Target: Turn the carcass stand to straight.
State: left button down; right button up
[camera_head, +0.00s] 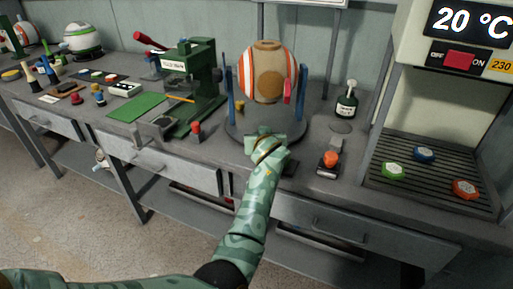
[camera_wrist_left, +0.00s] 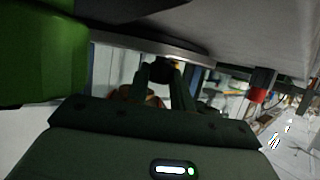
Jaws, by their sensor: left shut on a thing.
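The carcass stand has a round grey base (camera_head: 235,128) and upright blue posts (camera_head: 231,95). A tan ball carcass with orange and white stripes (camera_head: 262,72) sits between the posts. My left gripper (camera_head: 267,140) is at the front edge of the base. In the left wrist view its fingers (camera_wrist_left: 166,80) are shut on a small dark knob-like part (camera_wrist_left: 160,70) at the stand's edge. My gripper and forearm hide the front of the base, so its exact turn is hard to tell. My right gripper is not in view.
A green press (camera_head: 203,75) stands left of the stand. A red-topped knob (camera_head: 196,128) is near the front edge.

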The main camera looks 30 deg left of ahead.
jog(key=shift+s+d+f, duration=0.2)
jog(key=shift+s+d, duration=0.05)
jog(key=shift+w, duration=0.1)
pick_arm(q)
jog(key=c, duration=1.2)
grip_release()
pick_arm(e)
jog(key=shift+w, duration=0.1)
